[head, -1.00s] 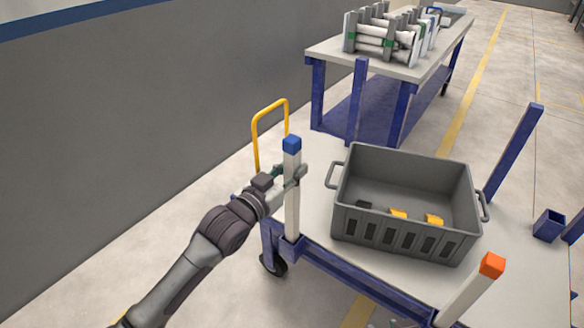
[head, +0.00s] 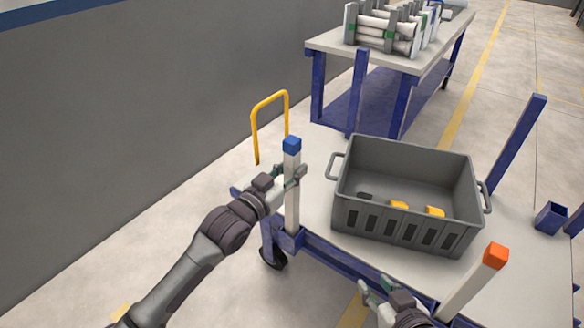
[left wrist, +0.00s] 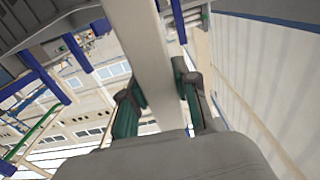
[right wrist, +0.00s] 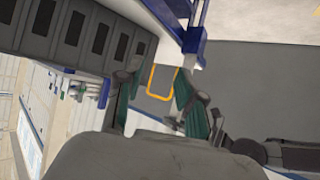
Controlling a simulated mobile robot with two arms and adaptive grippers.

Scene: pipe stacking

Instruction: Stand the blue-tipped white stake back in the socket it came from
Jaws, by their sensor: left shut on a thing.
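The blue-tipped white stake (head: 292,205) stands upright at the near left corner of the cart. Its foot meets the blue corner socket (head: 289,241); how deep it sits I cannot tell. My left gripper (head: 294,174) is shut on the stake's upper half, below the blue tip. In the left wrist view the white shaft (left wrist: 150,50) runs between the fingers. My right gripper (head: 372,289) is low at the cart's front edge, left of the orange-tipped stake (head: 474,284). In the right wrist view its fingers (right wrist: 153,98) are apart with nothing between them.
A grey crate (head: 405,218) with a few yellow pieces stands on the cart, right of the blue-tipped stake. A blue socket (head: 550,222) at the right holds no stake. Behind are a yellow handle (head: 254,125) and a bench (head: 330,42) with racked pipes.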

